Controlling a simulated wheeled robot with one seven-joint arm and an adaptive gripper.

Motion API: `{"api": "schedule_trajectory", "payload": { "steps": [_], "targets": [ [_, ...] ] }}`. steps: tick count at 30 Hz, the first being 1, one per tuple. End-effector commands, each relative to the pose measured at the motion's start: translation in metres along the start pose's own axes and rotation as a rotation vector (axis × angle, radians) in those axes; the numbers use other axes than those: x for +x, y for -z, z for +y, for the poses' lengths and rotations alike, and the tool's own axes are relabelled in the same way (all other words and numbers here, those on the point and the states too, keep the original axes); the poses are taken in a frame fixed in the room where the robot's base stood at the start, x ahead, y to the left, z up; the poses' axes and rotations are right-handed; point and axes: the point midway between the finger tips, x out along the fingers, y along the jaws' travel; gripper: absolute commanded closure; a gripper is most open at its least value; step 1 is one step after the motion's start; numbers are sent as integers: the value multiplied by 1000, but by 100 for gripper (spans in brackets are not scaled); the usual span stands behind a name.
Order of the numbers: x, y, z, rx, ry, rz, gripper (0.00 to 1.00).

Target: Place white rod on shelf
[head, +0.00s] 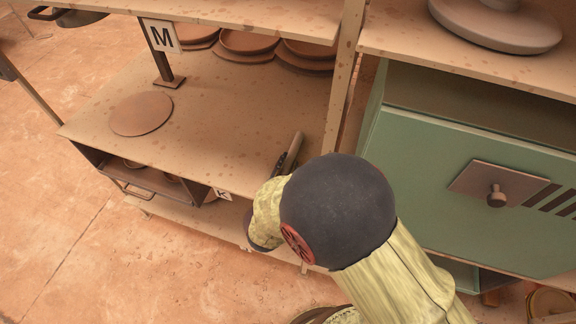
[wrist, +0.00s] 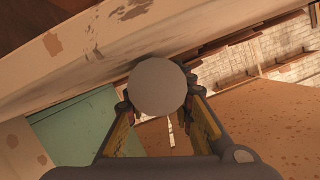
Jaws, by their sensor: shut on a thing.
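The white rod (wrist: 158,87) appears end-on as a pale grey-white disc in the wrist view. My gripper (wrist: 160,100) is shut on it, with one finger on each side. The rod's length behind the disc is hidden. In the head view my dark arm joint covers most of the gripper. A narrow dark and tan shape shows just beyond it; I cannot tell if it is a finger or the rod. The wooden shelf (head: 215,115) lies beyond and left of my arm, its right part partly covered by the arm.
A flat brown disc (head: 141,113) lies on the shelf's left part. Round brown dishes (head: 247,42) stand at the back. A post (head: 343,85) borders the shelf on the right, beside a green cabinet (head: 465,180). An upper board (head: 250,14) overhangs. The shelf's middle is clear.

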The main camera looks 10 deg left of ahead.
Motion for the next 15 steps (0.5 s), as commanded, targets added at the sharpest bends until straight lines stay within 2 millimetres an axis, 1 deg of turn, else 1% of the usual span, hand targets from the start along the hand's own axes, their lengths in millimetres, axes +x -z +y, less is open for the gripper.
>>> {"api": "schedule_trajectory", "payload": {
  "steps": [3, 4, 13, 15],
  "targets": [
    [1, -2, 1, 0, 0, 0, 100],
    [1, -3, 1, -1, 0, 0, 76],
    [0, -2, 1, -1, 0, 0, 59],
    [0, -2, 1, -1, 0, -1, 58]
  ]
}}
